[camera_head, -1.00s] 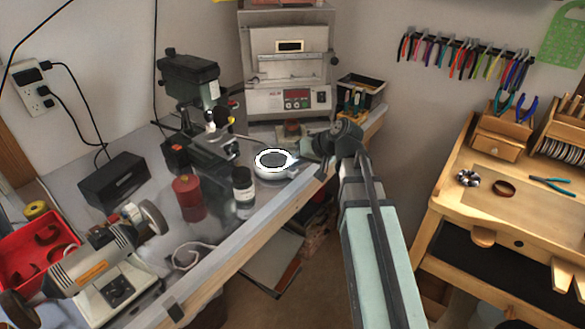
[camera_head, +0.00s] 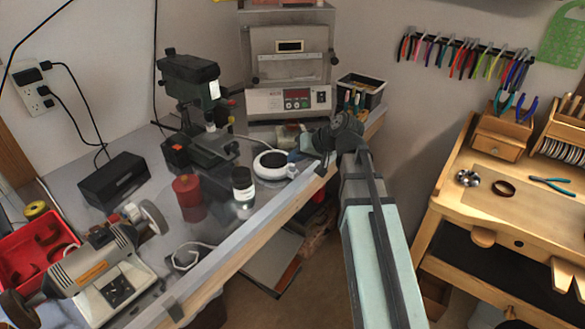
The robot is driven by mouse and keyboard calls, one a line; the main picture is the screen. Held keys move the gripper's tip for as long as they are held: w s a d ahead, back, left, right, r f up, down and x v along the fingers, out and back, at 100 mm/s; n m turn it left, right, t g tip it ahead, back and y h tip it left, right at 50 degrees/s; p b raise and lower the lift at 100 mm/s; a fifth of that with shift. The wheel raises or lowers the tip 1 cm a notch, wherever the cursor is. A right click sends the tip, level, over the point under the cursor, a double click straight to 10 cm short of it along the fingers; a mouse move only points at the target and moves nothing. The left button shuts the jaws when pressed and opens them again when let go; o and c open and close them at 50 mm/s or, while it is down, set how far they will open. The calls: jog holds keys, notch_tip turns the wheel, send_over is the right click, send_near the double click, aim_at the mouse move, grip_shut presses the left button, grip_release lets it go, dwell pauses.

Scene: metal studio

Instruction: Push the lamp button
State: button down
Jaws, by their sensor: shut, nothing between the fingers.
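My gripper (camera_head: 299,155) is at the lamp's right side, low over the bench. It is shut and holds nothing. Its fingertips are small and partly hidden by the wrist, so I cannot tell whether they touch the lamp.
A white bottle with a dark cap (camera_head: 243,187) and a red container (camera_head: 188,196) stand left of the lamp. A drill press (camera_head: 193,85) and a kiln (camera_head: 290,65) stand behind. A black bin (camera_head: 361,90) is at the back right. A wooden bench (camera_head: 505,200) stands apart at right.

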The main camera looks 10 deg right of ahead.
notch_tip(320, 180, up, 6)
jog(key=shift+f, duration=0.2)
dwell(0.4)
